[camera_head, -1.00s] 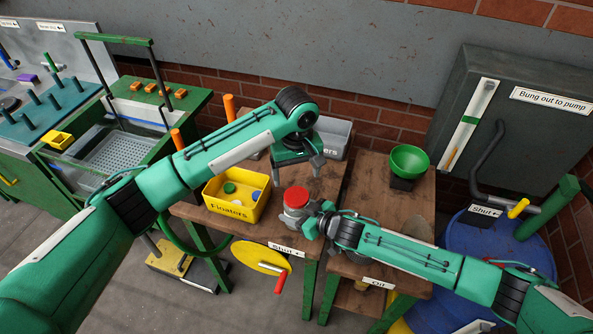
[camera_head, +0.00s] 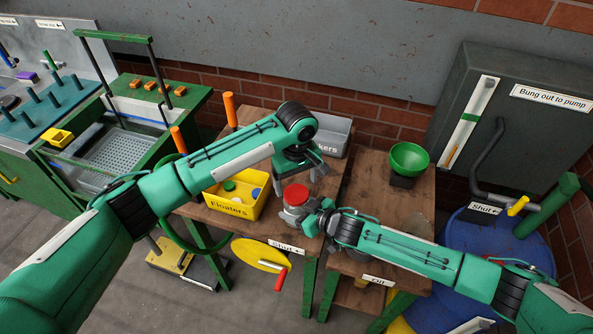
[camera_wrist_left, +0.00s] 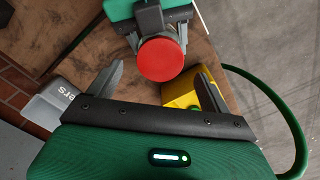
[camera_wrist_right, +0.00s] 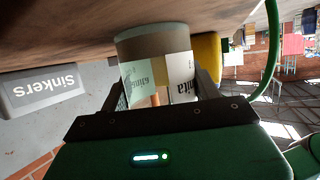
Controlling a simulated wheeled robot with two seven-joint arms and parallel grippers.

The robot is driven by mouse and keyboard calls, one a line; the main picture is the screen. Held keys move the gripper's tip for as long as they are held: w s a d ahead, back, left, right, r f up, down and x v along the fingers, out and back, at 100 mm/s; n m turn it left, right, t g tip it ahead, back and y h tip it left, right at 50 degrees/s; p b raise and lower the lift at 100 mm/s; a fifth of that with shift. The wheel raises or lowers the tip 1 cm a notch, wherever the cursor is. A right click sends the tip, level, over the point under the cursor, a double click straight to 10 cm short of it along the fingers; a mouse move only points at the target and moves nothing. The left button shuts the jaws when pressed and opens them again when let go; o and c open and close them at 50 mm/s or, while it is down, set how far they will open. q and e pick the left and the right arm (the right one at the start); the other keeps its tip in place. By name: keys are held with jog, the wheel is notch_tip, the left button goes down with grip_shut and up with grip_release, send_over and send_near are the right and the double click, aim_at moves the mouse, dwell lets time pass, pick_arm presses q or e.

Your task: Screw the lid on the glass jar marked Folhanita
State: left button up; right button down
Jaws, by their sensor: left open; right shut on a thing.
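The glass jar (camera_head: 292,213) stands on the wooden bench near its front right corner. The red lid (camera_head: 296,194) sits on top of it; I cannot tell how tightly. My right gripper (camera_head: 306,217) is shut around the jar body from the right. In the right wrist view the jar (camera_wrist_right: 158,75) is between the fingers, its label partly readable as "...nita". My left gripper (camera_head: 302,183) is open and empty, just above and behind the lid. In the left wrist view the red lid (camera_wrist_left: 162,59) lies beyond the open fingers, apart from them.
A yellow Floaters bin (camera_head: 236,208) with several lids or discs stands left of the jar. A grey Sinkers bin (camera_head: 330,138) is behind my left gripper. A green bowl (camera_head: 408,158) stands on the right bench. A red-handled crank (camera_head: 281,279) hangs below the bench front.

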aim_at(296, 193)
pick_arm(q)
jog(key=shift+f, duration=1.85)
jog(key=c, duration=1.1)
jog(key=m, duration=0.3)
jog(key=o, duration=1.1)
